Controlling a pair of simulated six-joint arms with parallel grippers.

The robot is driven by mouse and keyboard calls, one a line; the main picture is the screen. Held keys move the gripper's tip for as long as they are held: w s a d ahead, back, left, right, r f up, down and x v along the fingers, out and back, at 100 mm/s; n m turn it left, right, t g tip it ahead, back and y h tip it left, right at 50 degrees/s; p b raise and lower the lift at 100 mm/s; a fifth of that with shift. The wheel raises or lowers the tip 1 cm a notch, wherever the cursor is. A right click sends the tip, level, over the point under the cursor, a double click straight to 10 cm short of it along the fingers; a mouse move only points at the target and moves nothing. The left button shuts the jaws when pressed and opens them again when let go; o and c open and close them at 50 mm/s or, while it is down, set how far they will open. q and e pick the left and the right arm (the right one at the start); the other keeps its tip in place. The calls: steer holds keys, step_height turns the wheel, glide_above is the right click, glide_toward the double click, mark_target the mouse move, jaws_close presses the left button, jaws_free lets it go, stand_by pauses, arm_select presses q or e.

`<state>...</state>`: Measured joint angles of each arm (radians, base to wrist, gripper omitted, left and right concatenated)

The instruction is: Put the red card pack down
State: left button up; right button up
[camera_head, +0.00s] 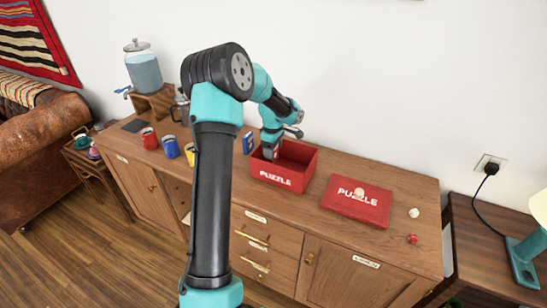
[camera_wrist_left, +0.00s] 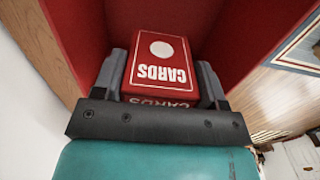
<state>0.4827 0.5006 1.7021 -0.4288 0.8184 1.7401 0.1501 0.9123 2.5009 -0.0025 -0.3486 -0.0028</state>
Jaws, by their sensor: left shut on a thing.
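The red card pack (camera_wrist_left: 160,62), marked CARDS with a white dot, is between the two fingers of my left gripper (camera_wrist_left: 160,82) in the left wrist view. The fingers are shut on its sides. Red walls of the open puzzle box (camera_wrist_left: 225,40) surround it in that view. In the head view my left gripper (camera_head: 270,153) reaches down into the left part of the red puzzle box (camera_head: 283,179). The pack is hidden there, and I cannot tell whether it touches the box floor. My right gripper is not in view.
The red puzzle lid (camera_head: 345,206) lies right of the box with a small pale object on it. A blue pack (camera_head: 248,143) stands just left of the box. Red (camera_head: 149,139), blue (camera_head: 170,147) and yellow mugs stand farther left. Small items lie near the cabinet's right end.

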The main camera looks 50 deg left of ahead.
arm_select(q)
steer(key=shift+f, duration=1.85)
steer(key=shift+f, duration=0.1)
steer(key=o, duration=0.9)
steer(key=shift+o, duration=0.2)
step_height(320, 180, up, 12)
steer(key=shift+r, duration=0.1)
